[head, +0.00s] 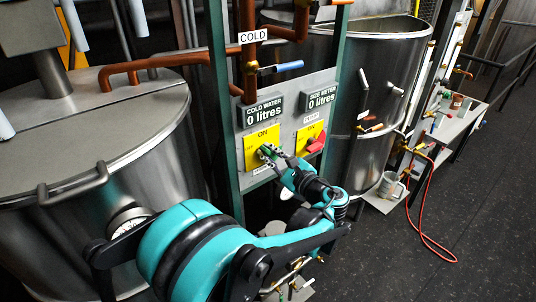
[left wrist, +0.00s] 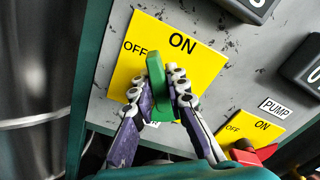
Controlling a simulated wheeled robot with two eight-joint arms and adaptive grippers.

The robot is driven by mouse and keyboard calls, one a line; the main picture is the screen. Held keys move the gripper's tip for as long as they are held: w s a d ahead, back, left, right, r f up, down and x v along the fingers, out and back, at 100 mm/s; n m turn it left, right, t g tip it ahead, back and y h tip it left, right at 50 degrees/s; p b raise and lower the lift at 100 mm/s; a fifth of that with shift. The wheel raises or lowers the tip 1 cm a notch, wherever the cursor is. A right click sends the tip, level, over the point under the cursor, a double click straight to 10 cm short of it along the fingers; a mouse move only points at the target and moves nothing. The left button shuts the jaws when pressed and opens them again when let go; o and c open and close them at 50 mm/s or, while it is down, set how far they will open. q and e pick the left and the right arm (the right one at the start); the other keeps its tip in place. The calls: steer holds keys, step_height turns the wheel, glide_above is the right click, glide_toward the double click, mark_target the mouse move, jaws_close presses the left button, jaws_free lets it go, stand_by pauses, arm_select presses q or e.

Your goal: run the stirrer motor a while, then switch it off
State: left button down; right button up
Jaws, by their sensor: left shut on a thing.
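The green switch handle (left wrist: 156,90) sits on a yellow plate (left wrist: 197,72) marked OFF and ON. In the left wrist view its upper end points between the two words. My left gripper (left wrist: 164,92) is shut on this handle, one finger on each side. In the head view the left gripper (head: 270,154) reaches the yellow plate (head: 255,158) on the grey panel from below. The fingers hide part of the handle and most of the label under the plate. My right gripper is not in view.
A red switch (head: 317,142) on another yellow plate, labelled PUMP, is close on the right. Two litre displays (head: 262,111) sit above. Green posts (head: 225,100) flank the panel. Steel tanks (head: 90,150) stand on both sides. A red hose (head: 424,205) lies on the floor at right.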

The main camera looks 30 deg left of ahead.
arm_select(q)
steer(key=m, duration=0.3)
steer(key=shift+w+d+m, duration=0.1)
steer(key=shift+w+m, duration=0.1)
steer(key=shift+m, duration=0.1)
steer(key=shift+w+d+r+m, duration=0.1)
steer(key=shift+w+m, duration=0.05)
steer(key=shift+m, duration=0.8)
steer(key=shift+w+m, duration=0.1)
steer(key=shift+m, duration=0.85)
steer(key=c, duration=1.5)
jaws_free()
steer(key=shift+d, duration=0.1)
steer(key=v, duration=1.2)
stand_by(2.3)
